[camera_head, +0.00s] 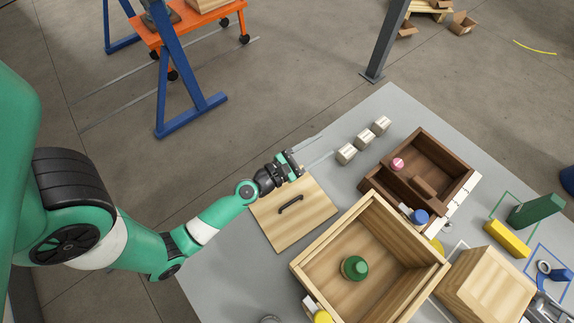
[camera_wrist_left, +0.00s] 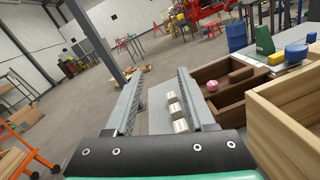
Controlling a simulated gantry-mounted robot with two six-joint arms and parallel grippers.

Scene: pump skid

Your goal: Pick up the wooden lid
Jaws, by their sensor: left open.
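The wooden lid (camera_head: 275,228) is a flat, light wood panel with a dark bar handle (camera_head: 290,205) on top. It lies on the grey table, left of the open light wood box, in the head view. My left gripper (camera_head: 327,143) is over the lid's far edge, its two thin fingers reaching past that edge. The left gripper (camera_wrist_left: 161,75) is open with its fingers wide apart, and holds nothing. The lid does not show in the left wrist view. I do not make out my right gripper in either view.
A light wood box (camera_head: 372,212) holding a green round object (camera_head: 354,268) is right of the lid. A dark wooden tray (camera_head: 448,160) and several pale blocks (camera_head: 346,154) lie beyond. A wooden crate (camera_head: 484,287) is at right. Bare table lies left of the blocks.

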